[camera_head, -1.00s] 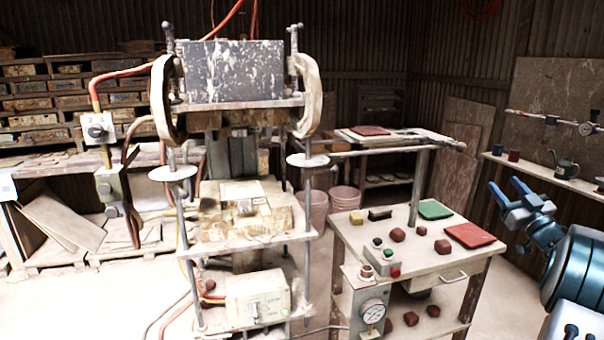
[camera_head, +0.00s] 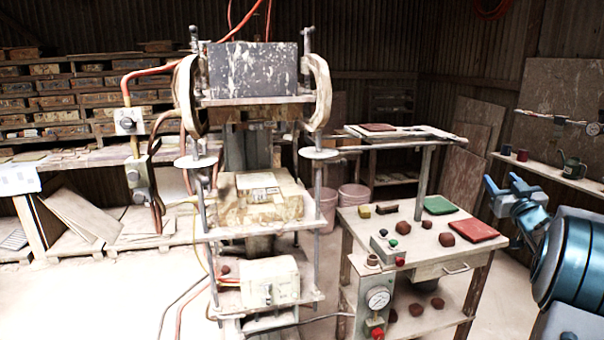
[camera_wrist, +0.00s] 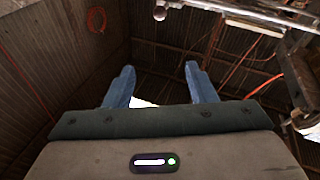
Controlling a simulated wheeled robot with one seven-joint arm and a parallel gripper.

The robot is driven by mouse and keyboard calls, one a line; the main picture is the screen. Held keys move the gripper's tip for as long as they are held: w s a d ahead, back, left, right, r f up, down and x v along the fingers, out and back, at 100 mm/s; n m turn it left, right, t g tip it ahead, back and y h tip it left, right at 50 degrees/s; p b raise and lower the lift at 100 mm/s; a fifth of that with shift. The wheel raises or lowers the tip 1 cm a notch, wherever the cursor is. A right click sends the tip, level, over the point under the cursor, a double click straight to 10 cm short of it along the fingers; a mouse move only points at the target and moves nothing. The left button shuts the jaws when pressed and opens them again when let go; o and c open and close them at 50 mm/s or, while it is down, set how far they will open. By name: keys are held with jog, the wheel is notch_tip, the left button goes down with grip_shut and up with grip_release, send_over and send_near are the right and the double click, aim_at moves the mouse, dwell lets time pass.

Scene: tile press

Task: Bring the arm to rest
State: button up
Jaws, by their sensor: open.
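My gripper (camera_head: 504,186) is at the right of the head view, its blue fingers apart and empty, raised in front of the wall shelf and to the right of the small table. In the wrist view, my gripper (camera_wrist: 157,82) shows two blue fingers spread wide with nothing between them. They point up toward the dark corrugated wall and roof. The fingers touch nothing that I can see.
The tile press (camera_head: 258,195) stands at centre left. A wall shelf (camera_head: 590,184) with cups and a watering can is behind my arm. Open floor lies at left.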

jog(key=s+a+f+m+g+h, duration=0.15)
jog(key=s+a+g, duration=0.25)
jog(key=a, duration=0.4)
jog(key=s+a+f+m+g+h, duration=0.1)
jog(key=s+a+f+m+g, duration=0.15)
jog(key=a, duration=0.55)
jog(key=s+a+f+n+g+y, duration=0.1)
jog(key=s+a+f+g, duration=0.2)
jog(key=s, duration=0.7)
jog(key=s+a+f+n+g+y, duration=0.1)
jog(key=s+a+f+g+y, duration=0.1)
jog(key=s+a+f+g, duration=0.2)
jog(key=s+a+f+n+g+y, duration=0.1)
jog(key=s+a+f+g, duration=0.3)
jog(key=s+a, duration=0.9)
jog(key=s+f, duration=0.3)
jog(key=shift+s+f, duration=0.35)
jog(key=shift+f, duration=0.05)
jog(key=shift+a, duration=0.2)
